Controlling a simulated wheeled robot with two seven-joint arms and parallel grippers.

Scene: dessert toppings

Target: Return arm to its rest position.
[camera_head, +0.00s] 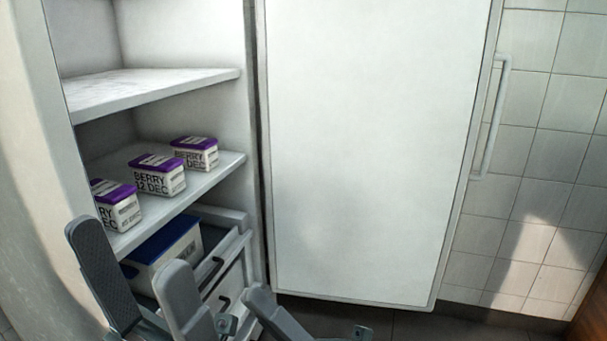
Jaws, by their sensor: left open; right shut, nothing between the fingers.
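My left gripper (128,248) is at the lower left, in front of the open cabinet. Its two grey fingers point up and stand apart with nothing held between them. My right gripper (259,293) shows at the bottom, right of the left one. It is shut and empty, and only its grey finger end is in view. Most of both arms is outside the picture.
Purple-lidded berry tubs (158,176) stand in a row on the middle shelf (222,168). A blue-lidded box (165,240) sits below, by the drawers (228,287). The upper shelf (150,87) is empty. A large white door (370,150) with a handle (492,120) stands open.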

